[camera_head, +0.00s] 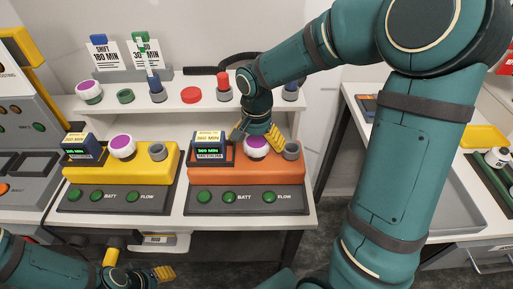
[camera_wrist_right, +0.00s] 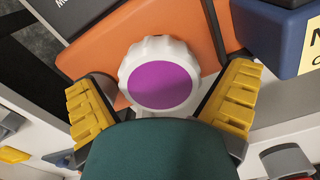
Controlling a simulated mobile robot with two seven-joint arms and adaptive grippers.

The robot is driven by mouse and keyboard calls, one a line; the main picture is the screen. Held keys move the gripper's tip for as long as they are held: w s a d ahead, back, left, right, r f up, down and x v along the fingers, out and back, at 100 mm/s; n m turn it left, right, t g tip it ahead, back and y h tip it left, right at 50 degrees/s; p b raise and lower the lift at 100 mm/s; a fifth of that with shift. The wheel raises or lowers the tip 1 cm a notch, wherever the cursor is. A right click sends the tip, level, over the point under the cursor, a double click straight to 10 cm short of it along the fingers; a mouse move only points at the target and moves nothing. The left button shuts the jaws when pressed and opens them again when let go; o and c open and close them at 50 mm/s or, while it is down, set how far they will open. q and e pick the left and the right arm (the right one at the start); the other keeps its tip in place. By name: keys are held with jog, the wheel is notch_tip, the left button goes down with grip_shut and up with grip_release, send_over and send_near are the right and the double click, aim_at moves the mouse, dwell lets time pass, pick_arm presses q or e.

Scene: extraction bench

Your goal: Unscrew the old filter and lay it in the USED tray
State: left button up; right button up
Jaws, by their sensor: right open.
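A white ribbed filter with a purple top (camera_head: 255,147) sits on the orange unit (camera_head: 205,174), between a small display box and a grey cylinder. In the right wrist view the filter (camera_wrist_right: 161,82) lies between the yellow fingers of my right gripper (camera_wrist_right: 160,105). That gripper (camera_head: 258,136) is open, with a finger on each side and a gap to the filter. My left gripper (camera_head: 137,266) is open and empty at the lower left, in front of the bench. A grey tray (camera_head: 462,205) lies on the right table, partly behind my right arm; no USED label is readable.
A yellow unit (camera_head: 170,172) with a similar purple-topped filter (camera_head: 122,146) stands to the left. The shelf behind holds another purple-topped one (camera_head: 89,91), a red cap (camera_head: 191,95) and signs. A yellow tray (camera_head: 486,136) is at far right. A floor gap separates the tables.

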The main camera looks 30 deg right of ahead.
jog(key=m+b, duration=0.1)
jog(key=m, duration=1)
jog(key=shift+c, duration=0.3)
